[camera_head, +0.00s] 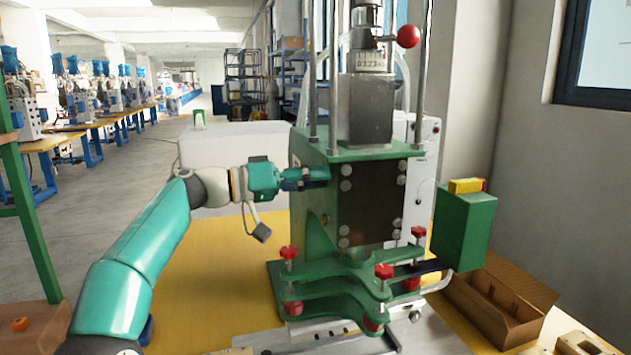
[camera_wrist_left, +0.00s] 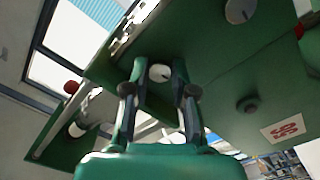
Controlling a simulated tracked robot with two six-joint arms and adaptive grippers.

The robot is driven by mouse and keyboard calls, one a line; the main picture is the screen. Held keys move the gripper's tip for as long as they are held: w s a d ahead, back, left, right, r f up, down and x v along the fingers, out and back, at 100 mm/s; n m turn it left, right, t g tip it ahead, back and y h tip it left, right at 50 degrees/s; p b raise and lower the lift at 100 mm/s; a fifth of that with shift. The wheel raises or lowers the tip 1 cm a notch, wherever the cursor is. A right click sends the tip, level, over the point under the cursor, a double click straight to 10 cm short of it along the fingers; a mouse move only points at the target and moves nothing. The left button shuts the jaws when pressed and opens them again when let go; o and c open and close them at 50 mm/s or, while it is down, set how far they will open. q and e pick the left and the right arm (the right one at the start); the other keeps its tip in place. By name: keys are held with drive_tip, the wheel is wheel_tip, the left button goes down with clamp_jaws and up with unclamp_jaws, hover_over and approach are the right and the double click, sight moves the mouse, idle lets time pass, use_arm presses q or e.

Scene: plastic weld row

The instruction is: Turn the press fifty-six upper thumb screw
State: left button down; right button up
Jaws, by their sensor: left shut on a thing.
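The green press (camera_head: 315,215) stands on the yellow bench, with a dark front plate and several silver round screw heads. My left gripper (camera_head: 318,174) reaches in from the left to the upper part of the press's green side. In the left wrist view the gripper's two fingers (camera_wrist_left: 158,82) are closed around a silver round slotted screw head (camera_wrist_left: 160,73), which shows between the tips. In the head view the fingers hide that screw. A white label with red digits (camera_wrist_left: 287,128) is on the green face in the wrist view. My right gripper is not in view.
Red knobs (camera_head: 289,253) stand on the press's lower green plates. A green box (camera_head: 463,228) juts out at the right, above an open cardboard box (camera_head: 500,300). A red ball lever (camera_head: 408,36) is at the top. The yellow bench (camera_head: 215,285) is clear left of the press.

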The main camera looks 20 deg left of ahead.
use_arm(q)
drive_tip(key=shift+f, duration=0.45)
drive_tip(key=c, duration=1)
unclamp_jaws()
drive_tip(key=shift+o, duration=0.3)
drive_tip(key=shift+r, duration=0.15)
drive_tip(key=shift+r, duration=0.1)
drive_tip(key=v, duration=1.2)
drive_tip(key=shift+w, duration=0.1)
